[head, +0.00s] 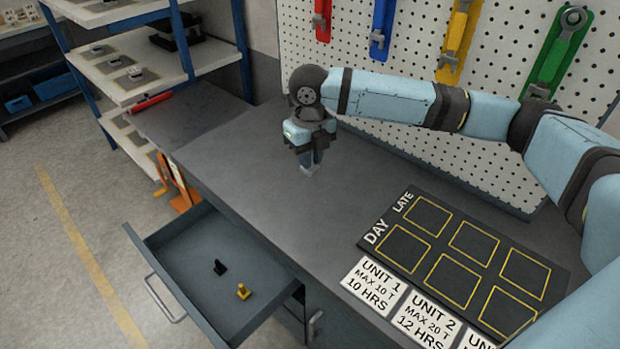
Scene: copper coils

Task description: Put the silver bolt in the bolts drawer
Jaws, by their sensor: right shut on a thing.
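My right gripper (311,164) points down over the left part of the grey workbench, with its fingers shut on the silver bolt (311,171). Only a small pale grey bit of the bolt shows at the fingertips, close above the bench top. The open drawer (266,306) sticks out from the front of the bench, to the left of and below the gripper. A black bolt (220,267) and a yellow bolt (243,291) stand apart on its floor. No label shows on the drawer. My left gripper is out of view.
A dark board (456,253) with yellow-outlined squares lies on the bench at right, beside white unit cards (374,283). A pegboard (400,62) with coloured tool holders stands behind. Shelves (127,71) stand at left. The bench top (255,190) between gripper and drawer is clear.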

